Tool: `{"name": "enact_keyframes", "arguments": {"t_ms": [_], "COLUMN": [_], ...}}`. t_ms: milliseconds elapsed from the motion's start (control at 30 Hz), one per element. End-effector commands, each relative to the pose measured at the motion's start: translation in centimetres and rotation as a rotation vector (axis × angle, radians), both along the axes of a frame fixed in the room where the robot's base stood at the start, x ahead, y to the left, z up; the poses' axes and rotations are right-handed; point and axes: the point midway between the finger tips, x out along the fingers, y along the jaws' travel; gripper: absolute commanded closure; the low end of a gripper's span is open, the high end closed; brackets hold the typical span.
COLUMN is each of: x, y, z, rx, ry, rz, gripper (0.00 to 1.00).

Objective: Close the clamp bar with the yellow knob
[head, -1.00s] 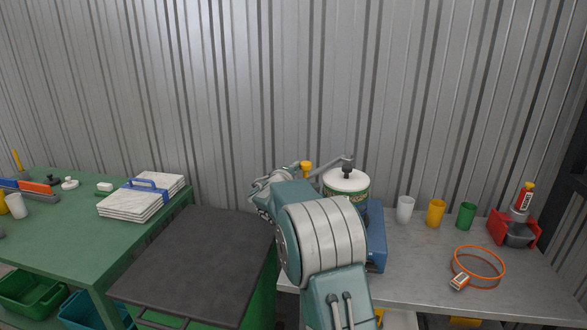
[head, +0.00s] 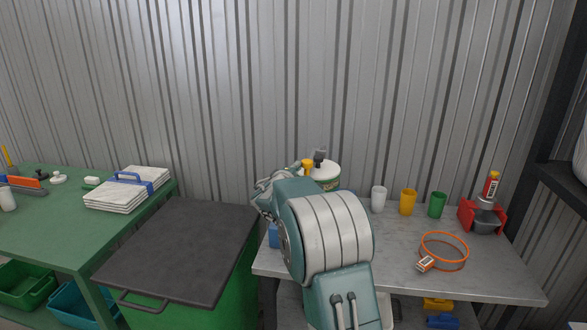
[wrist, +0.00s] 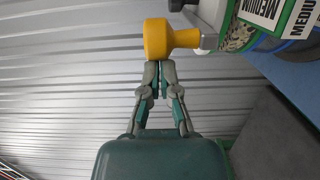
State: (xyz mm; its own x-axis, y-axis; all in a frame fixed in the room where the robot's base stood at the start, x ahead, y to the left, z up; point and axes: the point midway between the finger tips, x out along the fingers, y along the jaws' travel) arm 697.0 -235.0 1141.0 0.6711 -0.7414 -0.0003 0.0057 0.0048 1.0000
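The yellow knob (wrist: 168,38) is just beyond my gripper's fingertips (wrist: 157,75) in the wrist view. My fingers are close together with nothing between them; their tips are at or very near the knob's side, and contact is unclear. A short grey piece of the clamp bar (wrist: 207,42) joins the knob. In the head view the knob (head: 307,165) is at the left of the tub's white lid (head: 326,170), close to a black knob (head: 319,159). The labelled tub (wrist: 260,20) fills the wrist view's upper right. My arm hides most of the clamp's blue base (head: 273,236).
The grey bench (head: 400,255) holds white, yellow and green cups (head: 408,202), an orange ring (head: 444,248) and a red holder (head: 482,215). A dark-lidded green bin (head: 180,250) stands left of it. The ribbed wall is close behind.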

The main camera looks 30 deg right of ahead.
Motion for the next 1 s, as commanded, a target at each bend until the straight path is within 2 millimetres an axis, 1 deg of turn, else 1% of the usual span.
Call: {"name": "enact_keyframes", "arguments": {"t_ms": [33,367,467,567,667,800,1000], "x": [-0.6,-0.7,-0.5,-0.1,0.5,1.4,-2.0], "y": [-1.2,-1.6,-1.3,-0.4,1.1,3.8,2.8], "z": [0.1,0.0,0.0,-0.1,-0.2,-0.3,-0.1], "rx": [0.001,0.007,0.007,0.007,0.005,-0.001,-0.004], "ry": [-0.006,-0.008,-0.007,-0.005,-0.003,0.002,0.003], "rz": [-0.026,-0.028,-0.026,-0.022,-0.016,-0.004,-0.005], "gripper": [1.00,1.00,1.00,1.00,1.00,1.00,1.00]}}
